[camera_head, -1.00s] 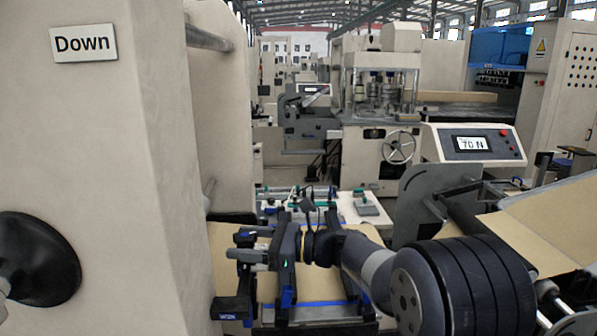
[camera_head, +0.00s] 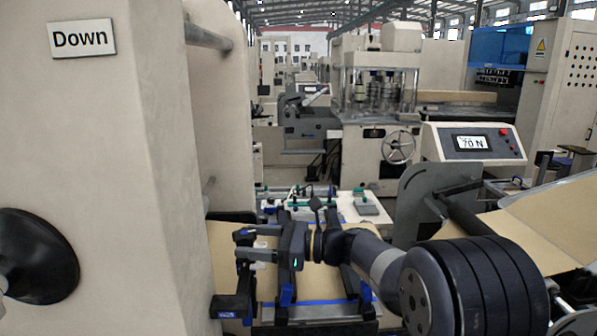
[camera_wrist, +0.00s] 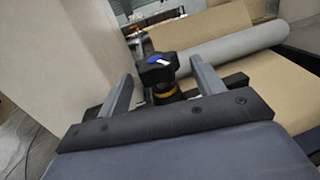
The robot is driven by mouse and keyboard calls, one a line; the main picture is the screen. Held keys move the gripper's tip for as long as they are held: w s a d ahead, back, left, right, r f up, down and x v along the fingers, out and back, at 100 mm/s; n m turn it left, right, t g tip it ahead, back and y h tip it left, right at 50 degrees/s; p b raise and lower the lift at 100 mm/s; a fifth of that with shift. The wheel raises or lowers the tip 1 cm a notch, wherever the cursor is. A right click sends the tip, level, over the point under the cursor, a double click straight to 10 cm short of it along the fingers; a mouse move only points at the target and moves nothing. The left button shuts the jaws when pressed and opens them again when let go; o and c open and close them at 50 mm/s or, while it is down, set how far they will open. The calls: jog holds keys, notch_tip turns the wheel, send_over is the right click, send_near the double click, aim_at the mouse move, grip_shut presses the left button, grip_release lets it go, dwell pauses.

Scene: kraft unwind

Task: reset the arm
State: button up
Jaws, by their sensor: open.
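My gripper (camera_head: 246,245) reaches left from my dark arm, low in the head view, above the kraft web and the dark frame with blue parts. In the wrist view my gripper (camera_wrist: 161,72) is open, with its two grey fingers apart. A black knob (camera_wrist: 151,73) with a blue cap, white mark and yellow ring shows between the fingers. I cannot tell how far beyond the fingertips it is. I see nothing held.
A beige machine wall (camera_head: 100,200) with a "Down" sign (camera_head: 82,39) stands close on the left. Kraft web (camera_head: 230,275) runs under my arm. A grey roller (camera_wrist: 235,52) lies beyond the gripper. A panel (camera_head: 472,143) reading 70 N stands at right.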

jog(key=a, duration=0.3)
jog(key=shift+w+f+t, duration=0.15)
jog(key=shift+t, duration=0.15)
jog(key=shift+d+m+t+b, duration=0.2)
jog(key=shift+m+t+b, duration=0.6)
jog(key=shift+t, duration=0.3)
jog(key=m+t+h+b, duration=0.1)
jog(key=m+t+h, duration=0.1)
jog(key=t, duration=0.1)
jog(key=m+t+h+b, duration=0.1)
jog(key=m+t+b, duration=0.1)
jog(key=t, duration=0.1)
jog(key=shift+m+h, duration=0.4)
jog(key=b+v, duration=0.1)
jog(key=v, duration=1)
jog(key=shift+w+d+b, duration=0.1)
jog(key=shift+b, duration=0.3)
jog(key=w+a+r+n+g+y+p, duration=0.4)
jog(key=a+r+n+g+p, duration=0.1)
jog(key=r, duration=0.3)
jog(key=shift+a+r+n+g+y, duration=0.2)
jog(key=shift+a+n+g+y, duration=0.1)
jog(key=shift+a+g, duration=0.5)
jog(key=shift+w+d, duration=0.1)
